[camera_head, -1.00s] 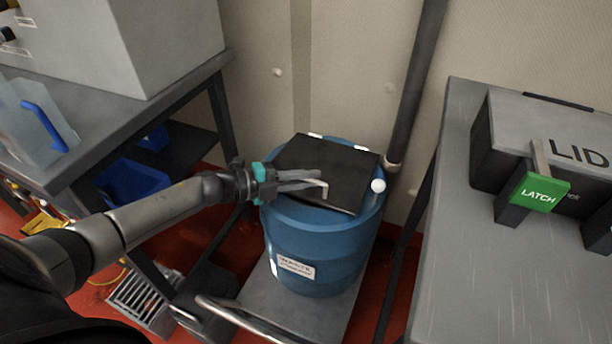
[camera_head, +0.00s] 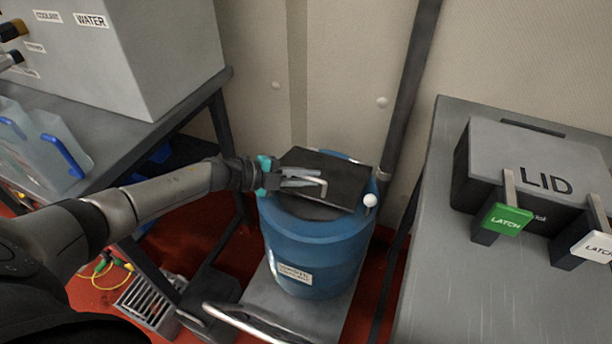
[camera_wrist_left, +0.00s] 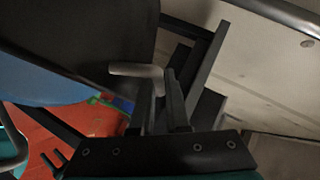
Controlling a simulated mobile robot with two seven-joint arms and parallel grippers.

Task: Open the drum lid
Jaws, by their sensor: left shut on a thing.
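The blue drum (camera_head: 315,250) stands on a grey cart, with a label on its front. Its black square lid (camera_head: 342,172) is tilted, its near edge raised a little above the rim, with a dark gap beneath. My left gripper (camera_head: 308,180) is at the lid's pale bent handle (camera_head: 324,187), shut on it. In the left wrist view, the handle (camera_wrist_left: 137,71) runs from the dark lid (camera_wrist_left: 85,35) to between the fingers (camera_wrist_left: 160,100). My right gripper is out of view.
A white ball (camera_head: 370,200) is at the drum's right rim. A dark pipe (camera_head: 408,95) rises behind. A grey table with a LID case (camera_head: 530,160) stands right. A bench with a box (camera_head: 170,60) and clear jugs (camera_head: 60,150) stands left.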

